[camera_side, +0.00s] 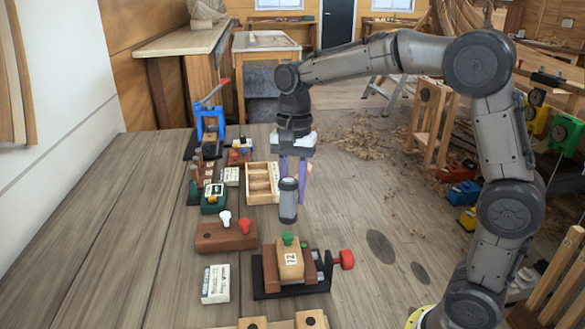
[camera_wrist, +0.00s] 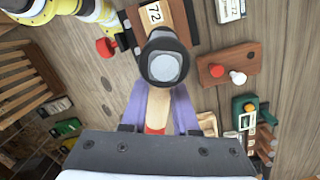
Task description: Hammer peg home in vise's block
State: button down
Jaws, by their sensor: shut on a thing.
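My gripper (camera_side: 293,172), with purple fingers, is shut on a mallet (camera_side: 288,204) and holds it in the air above the bench. The wrist view shows the mallet's dark head with a grey face (camera_wrist: 165,67) and its pale wooden handle (camera_wrist: 157,106) between the fingers. The vise (camera_side: 265,289) stands below and nearer the side camera, with a red handle knob (camera_side: 346,259). A green peg (camera_side: 287,239) stands up from the block's top. In the wrist view the block (camera_wrist: 152,16) is partly cut off and the peg is not visible.
A brown wooden block (camera_side: 226,237) with a white and a red peg is left of the vise. A white labelled box (camera_side: 215,285) lies in front of it. A compartmented wooden tray (camera_side: 262,183) and a green tool (camera_side: 214,199) are farther back.

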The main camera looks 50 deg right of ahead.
notch_tip(320, 180, up, 10)
jog(key=shift+w+f, duration=0.15)
jog(key=shift+f, duration=0.3)
jog(key=shift+a+f+t+h, duration=0.1)
jog(key=shift+f+t+h, duration=0.2)
jog(key=shift+f+h, duration=0.35)
jog(key=shift+f, duration=0.15)
notch_tip(320, 180, down, 11)
notch_tip(320, 180, up, 11)
